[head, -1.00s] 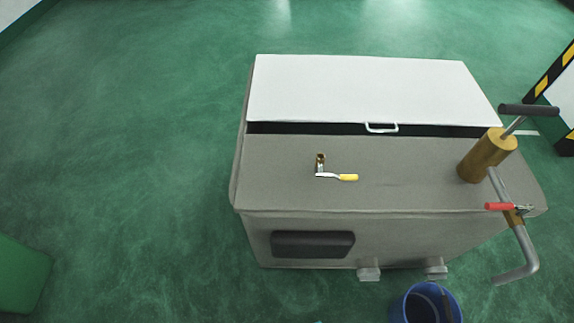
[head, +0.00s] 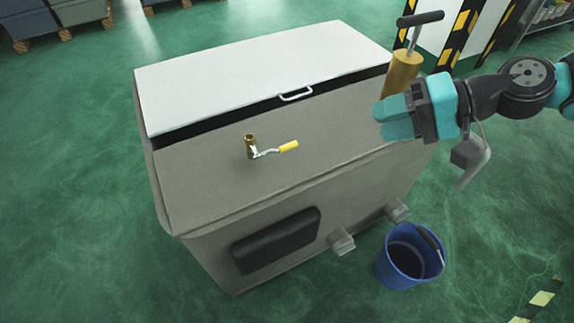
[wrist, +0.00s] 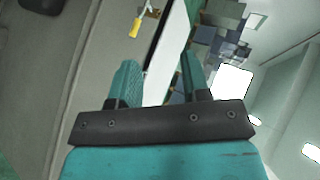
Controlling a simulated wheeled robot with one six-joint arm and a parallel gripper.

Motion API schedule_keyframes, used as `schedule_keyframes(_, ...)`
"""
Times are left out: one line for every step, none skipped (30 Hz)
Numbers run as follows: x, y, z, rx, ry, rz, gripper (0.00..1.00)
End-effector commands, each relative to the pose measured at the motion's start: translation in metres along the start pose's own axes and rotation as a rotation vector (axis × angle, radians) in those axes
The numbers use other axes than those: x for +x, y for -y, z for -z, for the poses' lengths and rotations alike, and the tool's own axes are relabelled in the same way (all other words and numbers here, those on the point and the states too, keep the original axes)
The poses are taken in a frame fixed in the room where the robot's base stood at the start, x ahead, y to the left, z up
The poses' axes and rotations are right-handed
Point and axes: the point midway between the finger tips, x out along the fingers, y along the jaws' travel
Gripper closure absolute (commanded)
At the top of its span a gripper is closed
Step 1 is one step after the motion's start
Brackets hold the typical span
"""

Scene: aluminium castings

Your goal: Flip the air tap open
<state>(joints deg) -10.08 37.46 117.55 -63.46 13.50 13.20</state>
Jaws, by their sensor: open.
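The air tap (head: 251,147) stands on the sloped front top of a grey cabinet. It has a brass body and a metal lever with a yellow handle (head: 288,147) pointing right. It also shows at the top of the wrist view, where its yellow handle (wrist: 135,27) hangs downward in the picture. My gripper (head: 380,120) is to the right of the tap in the head view, over the cabinet's right side and clear of the tap. In the wrist view its two teal fingers (wrist: 160,82) are apart with nothing between them.
The grey cabinet (head: 200,195) has a white lid (head: 250,70) with a handle. A brass pump (head: 402,72) with a black T-handle stands at its right, partly hidden behind my gripper. A blue bucket (head: 390,272) sits on the green floor in front. The space between gripper and tap looks clear.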

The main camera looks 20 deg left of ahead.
Motion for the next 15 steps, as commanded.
schedule_keyframes(0.026, -0.04, 0.008, 0.058, -0.014, 0.067, 0.57)
schedule_keyframes(0.034, -0.053, 0.013, 0.089, -0.026, 0.107, 0.57)
schedule_keyframes(0.044, -0.068, 0.018, 0.126, -0.041, 0.156, 0.57)
schedule_keyframes(0.051, -0.08, 0.021, 0.155, -0.052, 0.19, 0.57)
schedule_keyframes(0.057, -0.09, 0.024, 0.181, -0.061, 0.221, 0.57)
schedule_keyframes(0.064, -0.102, 0.027, 0.211, -0.074, 0.258, 0.57)
schedule_keyframes(0.069, -0.11, 0.029, 0.233, -0.082, 0.283, 0.57)
schedule_keyframes(0.072, -0.116, 0.03, 0.251, -0.089, 0.305, 0.57)
schedule_keyframes(0.076, -0.123, 0.032, 0.272, -0.098, 0.329, 0.57)
schedule_keyframes(0.078, -0.128, 0.033, 0.284, -0.103, 0.343, 0.57)
schedule_keyframes(0.08, -0.131, 0.034, 0.295, -0.107, 0.354, 0.57)
schedule_keyframes(0.082, -0.134, 0.034, 0.305, -0.112, 0.367, 0.57)
schedule_keyframes(0.083, -0.135, 0.035, 0.311, -0.113, 0.373, 0.57)
schedule_keyframes(0.085, -0.136, 0.035, 0.314, -0.114, 0.377, 0.57)
schedule_keyframes(0.088, -0.135, 0.036, 0.316, -0.114, 0.38, 0.57)
